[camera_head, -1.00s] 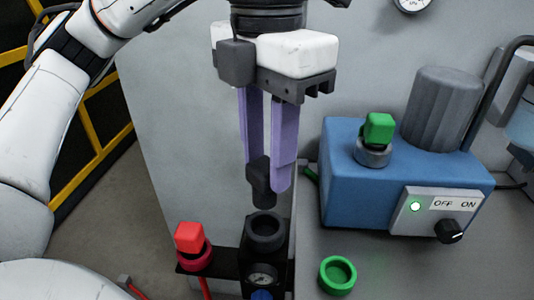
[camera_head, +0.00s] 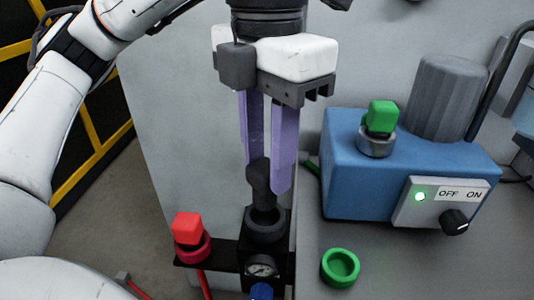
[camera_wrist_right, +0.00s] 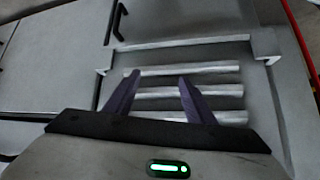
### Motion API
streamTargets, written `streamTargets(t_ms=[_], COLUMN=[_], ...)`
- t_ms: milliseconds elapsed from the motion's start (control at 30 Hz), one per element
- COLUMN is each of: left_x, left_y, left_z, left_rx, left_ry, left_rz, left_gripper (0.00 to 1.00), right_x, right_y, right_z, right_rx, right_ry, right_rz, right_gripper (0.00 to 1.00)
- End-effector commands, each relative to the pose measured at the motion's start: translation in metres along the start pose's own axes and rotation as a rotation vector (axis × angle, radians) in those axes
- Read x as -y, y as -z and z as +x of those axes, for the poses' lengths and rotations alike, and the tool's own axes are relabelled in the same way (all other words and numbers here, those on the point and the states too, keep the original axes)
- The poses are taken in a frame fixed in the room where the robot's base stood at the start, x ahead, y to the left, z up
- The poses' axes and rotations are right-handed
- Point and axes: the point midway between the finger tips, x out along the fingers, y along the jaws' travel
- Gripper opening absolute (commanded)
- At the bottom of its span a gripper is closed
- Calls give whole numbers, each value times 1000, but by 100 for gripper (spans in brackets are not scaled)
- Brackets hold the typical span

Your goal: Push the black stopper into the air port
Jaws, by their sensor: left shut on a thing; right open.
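My left gripper (camera_head: 267,180) points straight down with its purple fingers shut on the black stopper (camera_head: 258,175). The stopper is upright, and its lower end is at the mouth of the black air port (camera_head: 265,226). How deep it sits inside the ring cannot be told. The air port is a black ring on top of a black block with a small gauge (camera_head: 262,269). My right gripper (camera_wrist_right: 158,92) is open and empty in the right wrist view, in front of a grey panel with slots.
A red stopper (camera_head: 187,228) sits in a red ring left of the air port. A green ring (camera_head: 340,267) lies to the right. The blue pump (camera_head: 350,185) carries a green stopper (camera_head: 380,117), a lit green lamp and an OFF/ON knob (camera_head: 455,222).

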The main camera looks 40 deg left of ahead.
Motion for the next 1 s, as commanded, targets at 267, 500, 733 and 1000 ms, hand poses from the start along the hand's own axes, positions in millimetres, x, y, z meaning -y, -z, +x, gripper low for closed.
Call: streamTargets(t_ms=[267,500,733,1000], left_x=[0,0,0,0], left_y=[0,0,0,0], left_z=[13,23,32,43], left_rx=[0,0,0,1], left_ry=[0,0,0,0], left_rz=[0,0,0,-1], left_gripper=[5,5,5,5], right_x=[-1,-2,-2,-3], right_y=[-8,-14,-19,-26], right_z=[8,14,19,25], right_rx=[0,0,0,0], right_ry=[0,0,-1,-1], right_rz=[0,0,0,0], right_gripper=[50,50,50,50])
